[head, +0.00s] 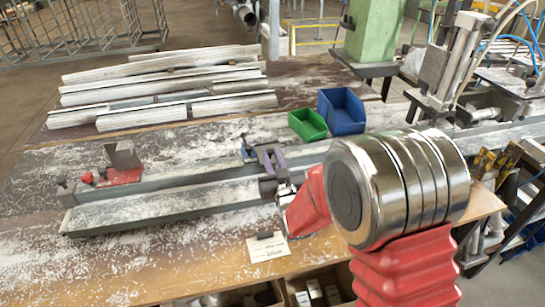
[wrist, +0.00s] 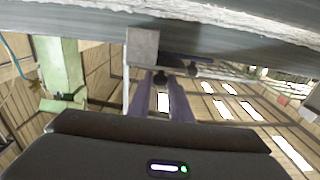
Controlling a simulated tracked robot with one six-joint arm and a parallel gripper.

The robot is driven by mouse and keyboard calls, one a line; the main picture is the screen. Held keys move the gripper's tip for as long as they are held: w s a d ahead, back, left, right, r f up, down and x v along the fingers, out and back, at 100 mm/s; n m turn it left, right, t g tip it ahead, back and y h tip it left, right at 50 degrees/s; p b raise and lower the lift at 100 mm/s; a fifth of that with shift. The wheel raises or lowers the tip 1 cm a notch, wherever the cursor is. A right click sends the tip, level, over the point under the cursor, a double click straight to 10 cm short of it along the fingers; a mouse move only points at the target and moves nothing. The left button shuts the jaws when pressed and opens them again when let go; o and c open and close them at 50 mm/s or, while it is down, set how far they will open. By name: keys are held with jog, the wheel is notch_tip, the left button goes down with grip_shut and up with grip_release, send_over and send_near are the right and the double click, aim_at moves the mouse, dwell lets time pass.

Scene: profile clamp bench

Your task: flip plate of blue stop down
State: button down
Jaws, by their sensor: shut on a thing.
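The blue stop (head: 246,148) sits on the far long grey rail, just left of my gripper, partly hidden. In the wrist view a strip of its blue body (wrist: 188,60) shows against the rail. A square grey plate (wrist: 142,47) shows beside it there, in front of the rail face. My gripper (head: 266,158) has purple fingers and reaches to the stop from the right. In the wrist view my gripper (wrist: 162,76) is shut on a dark round knob (wrist: 160,79) by the stop. The exact tilt of the plate cannot be told.
Green (head: 308,124) and blue (head: 341,112) bins stand behind. White profiles (head: 160,90) lie at the back. A label card (head: 267,247) lies near the front edge.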

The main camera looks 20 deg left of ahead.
jog(key=shift+d+f, duration=0.3)
jog(key=shift+f, duration=0.1)
jog(key=c, duration=1.9)
grip_release()
jog(key=shift+c, duration=0.2)
jog(key=o, duration=0.3)
jog(key=shift+a+r, duration=0.2)
jog(key=shift+r, duration=0.05)
jog(key=shift+s, duration=0.15)
jog(key=v, duration=1.3)
jog(key=shift+s+d, duration=0.25)
